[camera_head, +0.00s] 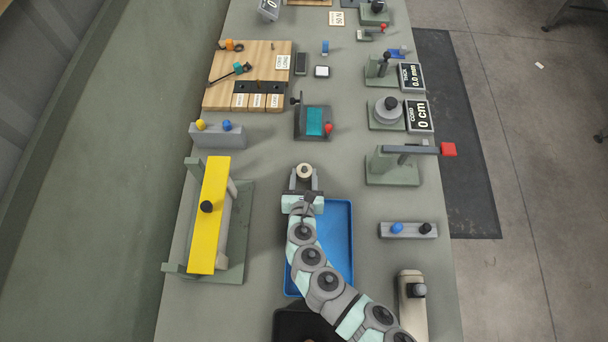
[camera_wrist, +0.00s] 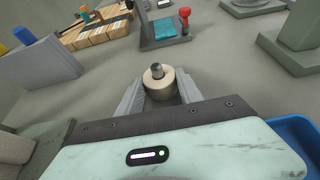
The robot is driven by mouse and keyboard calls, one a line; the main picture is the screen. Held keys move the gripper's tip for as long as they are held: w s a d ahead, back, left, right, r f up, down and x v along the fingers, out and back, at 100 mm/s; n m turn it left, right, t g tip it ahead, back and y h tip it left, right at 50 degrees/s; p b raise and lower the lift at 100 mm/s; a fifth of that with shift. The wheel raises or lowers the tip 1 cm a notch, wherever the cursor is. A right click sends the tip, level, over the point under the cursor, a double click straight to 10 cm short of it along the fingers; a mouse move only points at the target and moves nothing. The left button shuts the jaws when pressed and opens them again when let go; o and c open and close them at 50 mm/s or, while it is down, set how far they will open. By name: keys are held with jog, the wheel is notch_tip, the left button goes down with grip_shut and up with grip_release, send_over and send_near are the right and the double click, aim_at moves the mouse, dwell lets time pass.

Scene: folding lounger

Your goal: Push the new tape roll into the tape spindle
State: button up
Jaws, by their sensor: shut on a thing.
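A cream tape roll (camera_head: 304,170) is held between the two fingers of my gripper (camera_head: 303,180), above the grey table just beyond the blue tray. In the wrist view the roll (camera_wrist: 160,85) sits upright between the fingertips (camera_wrist: 160,93), its flat face up. A grey, round-topped peg (camera_wrist: 158,71) shows at the roll's centre, with the roll around it. I cannot tell whether this peg is the tape spindle or part of the roll. The roll's underside and whatever is below it are hidden.
A teal-topped device with a red knob (camera_head: 315,122) stands just beyond the roll. The blue tray (camera_head: 346,210) lies under my arm. A yellow-topped stand (camera_head: 208,215) is at left, a red-ended lever press (camera_head: 392,168) at right.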

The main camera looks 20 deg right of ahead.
aim_at(304, 178)
jog(key=o, duration=1.4)
jog(key=shift+o, duration=0.2)
jog(key=shift+s+r, duration=0.1)
jog(key=shift+s, duration=0.05)
jog(key=shift+v, duration=2.9)
